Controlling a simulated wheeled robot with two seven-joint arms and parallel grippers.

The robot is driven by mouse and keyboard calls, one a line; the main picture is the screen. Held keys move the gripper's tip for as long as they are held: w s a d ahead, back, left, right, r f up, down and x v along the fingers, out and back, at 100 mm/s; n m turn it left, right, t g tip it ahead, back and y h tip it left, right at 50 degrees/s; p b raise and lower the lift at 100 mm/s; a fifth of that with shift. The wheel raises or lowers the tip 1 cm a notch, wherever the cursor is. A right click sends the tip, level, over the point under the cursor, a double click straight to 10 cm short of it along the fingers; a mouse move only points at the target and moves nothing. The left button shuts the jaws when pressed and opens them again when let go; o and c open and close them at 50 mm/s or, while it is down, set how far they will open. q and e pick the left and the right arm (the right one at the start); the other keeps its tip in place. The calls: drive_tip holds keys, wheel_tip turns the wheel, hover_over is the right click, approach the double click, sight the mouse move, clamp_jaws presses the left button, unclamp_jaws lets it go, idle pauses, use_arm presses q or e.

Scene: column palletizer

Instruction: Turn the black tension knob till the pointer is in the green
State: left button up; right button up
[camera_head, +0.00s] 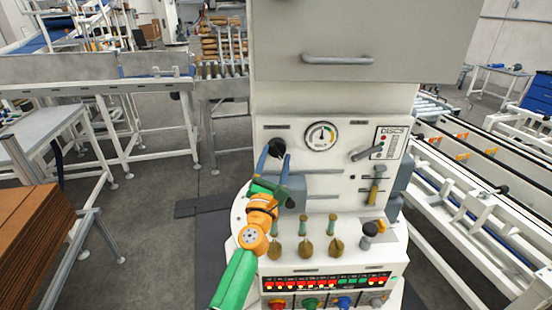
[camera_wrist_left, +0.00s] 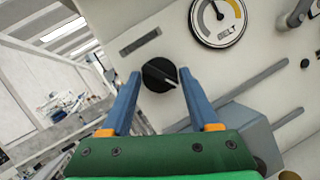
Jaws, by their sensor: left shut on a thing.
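The black tension knob (camera_head: 276,147) is on the upper left of the white machine panel, and it fills the space between the fingers in the left wrist view (camera_wrist_left: 159,76). A pale line on the knob points to the lower right in that view. My left gripper (camera_head: 273,157), with blue fingers, is shut on the knob. The round BELT gauge (camera_head: 321,136) is right of the knob and is partly cut off in the left wrist view (camera_wrist_left: 218,18). Its dark pointer leans up, left of a yellow band; the green is too small to place exactly. My right gripper is out of view.
Right of the gauge is a lever (camera_head: 367,152) beside a DISCS label. Below are several brass-coloured knobs (camera_head: 304,246) and a row of lit indicators (camera_head: 325,283). A grey guard box (camera_head: 312,188) sits close below the left gripper.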

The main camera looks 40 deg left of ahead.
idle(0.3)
use_arm(q)
drive_tip(key=o, duration=1.4)
drive_tip(key=shift+d, duration=0.1)
drive_tip(key=shift+w, duration=0.1)
drive_tip(key=v, duration=0.4)
drive_tip(key=b+v, duration=0.1)
drive_tip(key=v, duration=0.3)
drive_tip(key=shift+d+r, duration=0.15)
drive_tip(key=shift+d, duration=0.15)
drive_tip(key=shift+a, duration=0.1)
